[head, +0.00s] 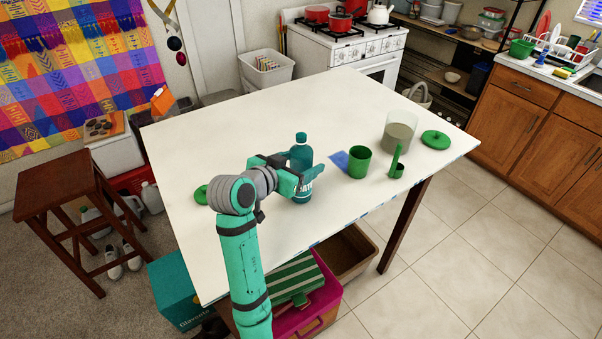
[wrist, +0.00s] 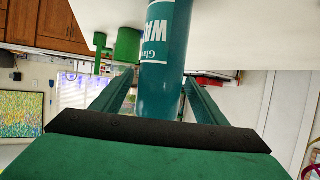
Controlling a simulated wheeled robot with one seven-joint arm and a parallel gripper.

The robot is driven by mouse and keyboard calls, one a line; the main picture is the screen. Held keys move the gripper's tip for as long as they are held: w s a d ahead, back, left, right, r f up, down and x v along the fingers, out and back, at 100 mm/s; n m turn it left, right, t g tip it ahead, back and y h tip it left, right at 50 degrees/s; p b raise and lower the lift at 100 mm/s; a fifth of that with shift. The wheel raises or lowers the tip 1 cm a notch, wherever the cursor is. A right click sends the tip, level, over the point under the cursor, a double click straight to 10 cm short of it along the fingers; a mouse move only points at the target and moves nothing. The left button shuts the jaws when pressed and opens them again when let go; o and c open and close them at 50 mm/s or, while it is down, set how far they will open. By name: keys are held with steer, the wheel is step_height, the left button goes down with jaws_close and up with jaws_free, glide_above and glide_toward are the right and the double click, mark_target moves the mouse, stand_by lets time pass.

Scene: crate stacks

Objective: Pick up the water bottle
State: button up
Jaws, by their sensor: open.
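The water bottle (head: 301,158) is teal with white lettering and stands upright on the white table. My gripper (head: 304,178) is at the bottle's body, open, with its fingers reaching along either side of it. In the wrist view the bottle (wrist: 164,60) lies between the two teal fingers of my gripper (wrist: 155,95). A gap shows between the bottle and the left finger; the right finger is very close to it, and I cannot tell whether it touches.
Another green object (head: 201,194) lies left. The table's back is clear.

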steer(key=c, duration=1.4)
steer(key=shift+r, duration=0.1)
steer(key=shift+c, duration=0.2)
